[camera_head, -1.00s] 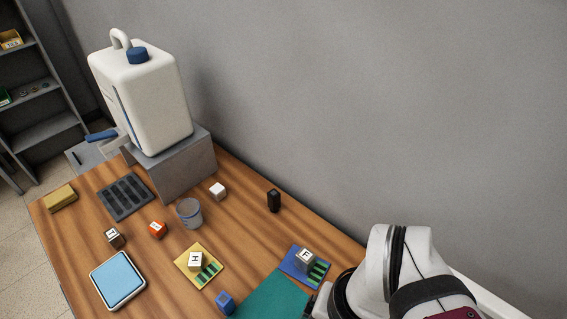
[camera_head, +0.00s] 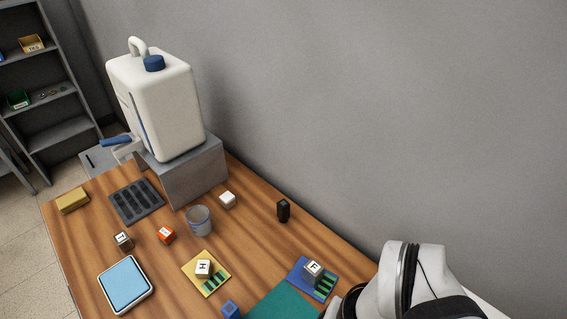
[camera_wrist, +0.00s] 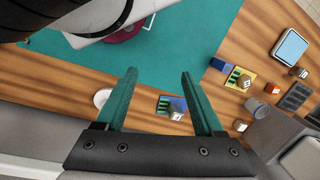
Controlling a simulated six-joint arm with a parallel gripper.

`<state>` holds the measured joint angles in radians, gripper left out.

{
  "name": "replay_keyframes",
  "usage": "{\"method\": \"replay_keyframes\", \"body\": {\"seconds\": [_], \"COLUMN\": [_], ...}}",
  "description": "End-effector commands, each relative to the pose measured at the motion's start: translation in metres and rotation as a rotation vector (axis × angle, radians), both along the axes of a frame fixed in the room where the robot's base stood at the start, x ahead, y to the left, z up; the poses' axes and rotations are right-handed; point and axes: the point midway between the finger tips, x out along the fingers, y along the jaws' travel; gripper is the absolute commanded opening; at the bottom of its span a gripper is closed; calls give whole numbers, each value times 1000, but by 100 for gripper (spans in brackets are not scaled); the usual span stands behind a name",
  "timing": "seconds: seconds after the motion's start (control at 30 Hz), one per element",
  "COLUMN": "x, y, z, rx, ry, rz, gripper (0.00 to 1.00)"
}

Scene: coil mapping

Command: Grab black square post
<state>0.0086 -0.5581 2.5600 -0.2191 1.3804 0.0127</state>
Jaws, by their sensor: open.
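The black square post (camera_head: 283,210) stands upright on the wooden table, near the wall edge, in the head view. I cannot make it out in the wrist view, where my right finger may cover it. My gripper (camera_wrist: 160,90) shows in the wrist view with its two green fingers wide apart and nothing between them. It is above the table, apart from the post. In the head view only my arm shows at the lower right, and the fingers are out of frame.
A white cube (camera_head: 227,200) and a grey cup (camera_head: 199,221) stand left of the post. A blue card (camera_head: 298,279) with an F cube (camera_head: 313,271) lies nearer my arm, beside a teal mat (camera_head: 284,304). A white jug (camera_head: 160,105) stands on a grey block. The wall runs behind the post.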

Motion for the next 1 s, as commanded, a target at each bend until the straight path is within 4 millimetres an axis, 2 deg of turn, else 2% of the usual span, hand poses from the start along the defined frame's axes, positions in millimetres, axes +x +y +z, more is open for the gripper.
{"method": "replay_keyframes", "body": {"seconds": [0.07,0.13,0.17,0.23,0.27,0.33,0.37,0.4,0.47,0.5,0.6,0.7,0.77,0.87,1.0], "x": [0,3,7,24,37,83,108,144,198,231,286,309,316,330,359], "y": [0,9,17,47,62,91,99,103,95,82,41,8,-1,5,31], "z": [0,-1,-1,-2,-2,-1,-3,-8,-25,-41,-89,-126,-138,-149,-165], "rx": [3,46,90,254,345,577,674,795,951,1034,1163,1211,1222,1225,1224], "ry": [1,28,53,139,182,270,298,326,347,345,314,276,262,254,257], "rz": [-1,-25,-48,-151,-218,-421,-523,-669,-902,-1057,-1388,-1593,-1654,-1677,-1673], "gripper": [70,70,70,70,70,70,70,70,70,70,70,70,70,70,70]}}
